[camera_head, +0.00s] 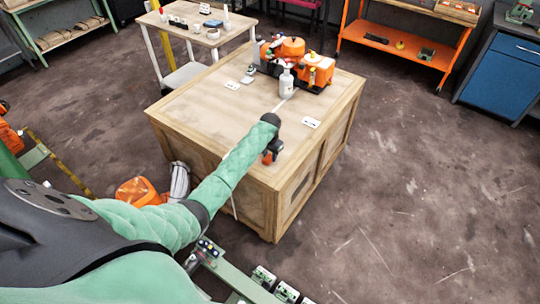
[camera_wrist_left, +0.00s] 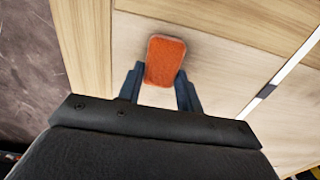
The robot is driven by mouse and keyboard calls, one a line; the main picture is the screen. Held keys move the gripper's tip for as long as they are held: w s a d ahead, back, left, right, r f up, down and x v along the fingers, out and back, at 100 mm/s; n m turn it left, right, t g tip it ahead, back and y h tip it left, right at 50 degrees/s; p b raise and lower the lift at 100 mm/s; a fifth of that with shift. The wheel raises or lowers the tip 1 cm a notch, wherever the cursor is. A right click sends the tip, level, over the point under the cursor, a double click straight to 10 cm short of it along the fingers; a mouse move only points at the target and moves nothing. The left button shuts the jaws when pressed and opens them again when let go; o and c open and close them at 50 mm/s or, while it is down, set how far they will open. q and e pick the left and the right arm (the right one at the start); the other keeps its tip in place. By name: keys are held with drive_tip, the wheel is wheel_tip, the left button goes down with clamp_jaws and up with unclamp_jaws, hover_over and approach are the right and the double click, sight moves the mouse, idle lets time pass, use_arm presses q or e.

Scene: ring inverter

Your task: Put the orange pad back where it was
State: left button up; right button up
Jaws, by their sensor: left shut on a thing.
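The orange pad (camera_wrist_left: 165,59) is a small rounded block between the two dark fingers of my left gripper (camera_wrist_left: 160,76) in the left wrist view. The gripper is shut on it, over the pale top of the wooden crate (camera_wrist_left: 215,55). In the head view my left gripper (camera_head: 271,152) is at the near right edge of the crate (camera_head: 205,105), and a bit of the pad (camera_head: 267,158) shows orange beside it. I cannot tell whether the pad touches the wood. My right gripper is not in view.
An orange machine (camera_head: 318,70) and a grey-white bottle (camera_head: 286,83) stand at the crate's back right. White labels (camera_head: 311,123) and a white strip lie on its top. The left part of the top is clear. A small table (camera_head: 205,38) stands behind.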

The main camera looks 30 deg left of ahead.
sight(270, 156)
use_arm(q)
drive_tip(key=o, duration=1)
drive_tip(key=shift+c, duration=0.2)
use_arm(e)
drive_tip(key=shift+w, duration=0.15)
use_arm(q)
drive_tip(key=shift+r, duration=0.55)
wheel_tip(270, 156, up, 11)
drive_tip(key=b, duration=0.3)
drive_tip(key=shift+b, duration=0.4)
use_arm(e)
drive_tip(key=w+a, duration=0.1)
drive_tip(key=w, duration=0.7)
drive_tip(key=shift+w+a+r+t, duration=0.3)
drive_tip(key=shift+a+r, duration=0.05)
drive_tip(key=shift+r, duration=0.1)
